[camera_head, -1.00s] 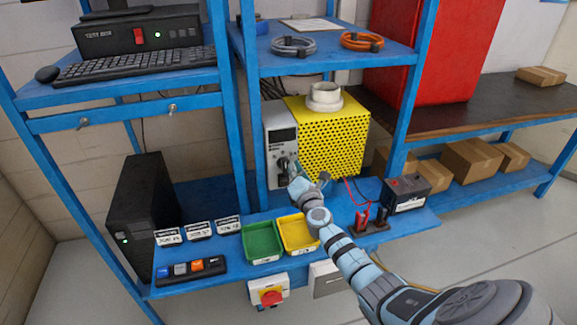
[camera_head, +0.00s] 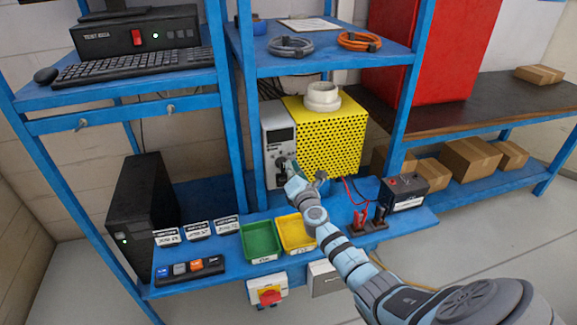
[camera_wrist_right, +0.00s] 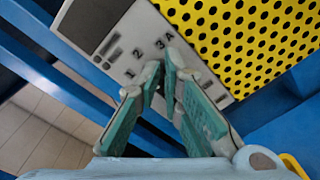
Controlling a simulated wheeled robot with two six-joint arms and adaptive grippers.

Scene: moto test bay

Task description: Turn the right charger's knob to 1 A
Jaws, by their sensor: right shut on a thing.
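The light grey charger (camera_head: 279,146) stands on the blue shelf, against the yellow perforated housing. In the right wrist view its face (camera_wrist_right: 143,35) shows a dark display (camera_wrist_right: 95,22) and the marks 1, 2, 3 and A. My right gripper (camera_head: 288,168) is at the lower part of this face. In the right wrist view its green-padded fingers (camera_wrist_right: 164,76) are closed in on the knob just below the marks. The fingers hide most of the knob, and I cannot read where its pointer stands. My left gripper is in neither view.
The yellow perforated housing (camera_head: 328,140) is close on the right of the charger. Green (camera_head: 261,241) and yellow (camera_head: 296,234) trays lie in front. A battery (camera_head: 405,191) and red and black clamps (camera_head: 368,219) sit right of my arm. A blue post stands left.

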